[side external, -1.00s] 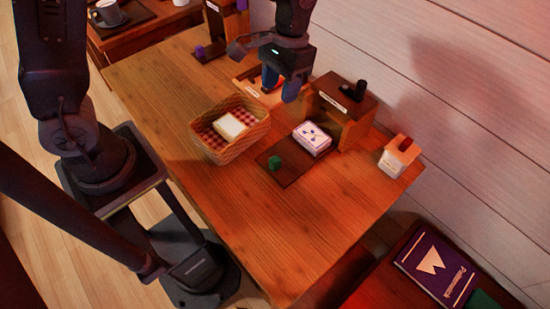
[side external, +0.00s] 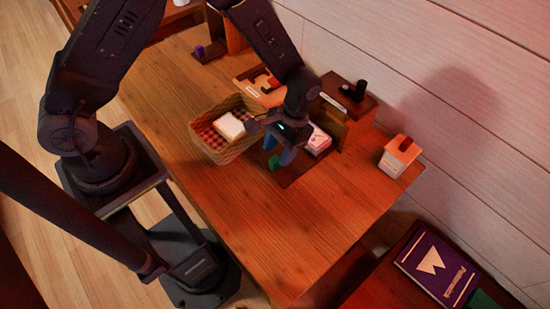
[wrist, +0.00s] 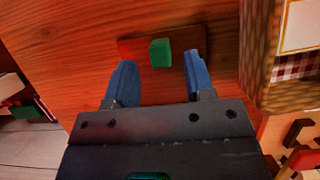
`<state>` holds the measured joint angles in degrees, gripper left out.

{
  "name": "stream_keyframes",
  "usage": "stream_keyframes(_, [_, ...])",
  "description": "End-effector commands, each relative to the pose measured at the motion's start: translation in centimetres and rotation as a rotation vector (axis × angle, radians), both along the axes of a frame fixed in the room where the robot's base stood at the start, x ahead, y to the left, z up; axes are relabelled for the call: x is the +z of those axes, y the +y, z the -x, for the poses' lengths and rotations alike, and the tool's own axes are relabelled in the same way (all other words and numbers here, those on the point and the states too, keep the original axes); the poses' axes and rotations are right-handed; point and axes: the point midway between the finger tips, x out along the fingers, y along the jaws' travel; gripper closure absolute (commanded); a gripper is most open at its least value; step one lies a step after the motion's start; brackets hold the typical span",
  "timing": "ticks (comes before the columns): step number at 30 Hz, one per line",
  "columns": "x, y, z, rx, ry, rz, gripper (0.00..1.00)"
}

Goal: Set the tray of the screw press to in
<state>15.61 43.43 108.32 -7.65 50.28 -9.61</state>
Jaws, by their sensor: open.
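The screw press (side external: 345,112) is a wooden block with a black screw handle on top, at the back right of the table. Its dark brown tray (side external: 290,180) sticks out in front of it, and a green knob (side external: 275,164) stands at the tray's front end. A white and purple pack (side external: 318,141) lies on the tray near the press, partly hidden by my gripper. My gripper (side external: 281,158) is open, pointing down over the tray's front. In the wrist view the green knob (wrist: 160,53) shows between and beyond the blue fingertips (wrist: 160,80); contact is not visible.
A wicker basket (side external: 210,149) with checked cloth and a white item stands close left of my gripper. A wooden board with a red piece (side external: 272,82) lies behind. A white box with a red top (side external: 395,163) stands right of the press. The front of the table (side external: 280,235) is clear.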

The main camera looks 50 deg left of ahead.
Motion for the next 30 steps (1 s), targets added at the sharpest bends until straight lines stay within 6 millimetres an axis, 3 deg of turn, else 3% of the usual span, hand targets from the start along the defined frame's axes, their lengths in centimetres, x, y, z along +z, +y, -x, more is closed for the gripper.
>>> stream_keyframes(7, [-2.7, 0.0, 1.2, -0.002, 0.001, 0.000, 0.51])
stream_keyframes(18, [-3.1, 0.0, 1.3, -0.001, -0.001, 0.000, 0.51])
stream_keyframes(30, [-3.1, 0.0, 1.3, -0.001, -0.001, 0.000, 0.89])
